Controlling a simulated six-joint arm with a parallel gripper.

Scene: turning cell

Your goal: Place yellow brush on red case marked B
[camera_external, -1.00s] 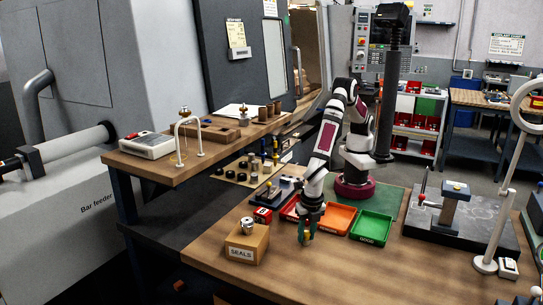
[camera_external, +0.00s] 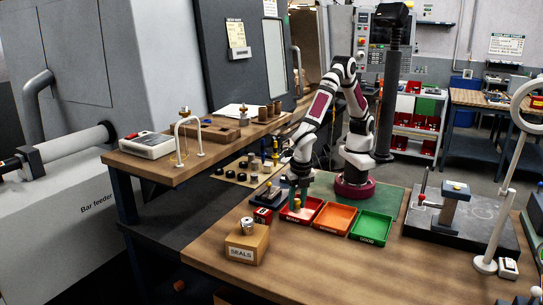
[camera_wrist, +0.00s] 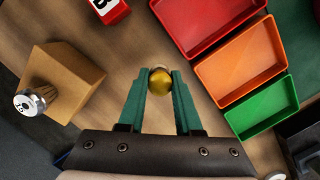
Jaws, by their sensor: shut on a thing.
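My gripper (camera_external: 297,198) has green fingers. In the wrist view the fingers (camera_wrist: 160,82) are shut on the yellow brush (camera_wrist: 160,81), seen nearly end-on as a round yellow tip with a pale part behind it. In the external view the yellow brush (camera_external: 297,206) shows small below the fingers, in front of the red tray in the picture. The red case (camera_external: 263,215) stands on the table to the left of my gripper. In the wrist view the red case (camera_wrist: 110,9) is at the top, partly cut off, with a black mark on a white label.
Red (camera_wrist: 204,48), orange (camera_external: 335,230) and green (camera_external: 371,240) trays stand in a row to the right. A wooden block (camera_external: 247,243) labelled SEALS, with a metal part on top, stands at the front left. The table front right of it is clear.

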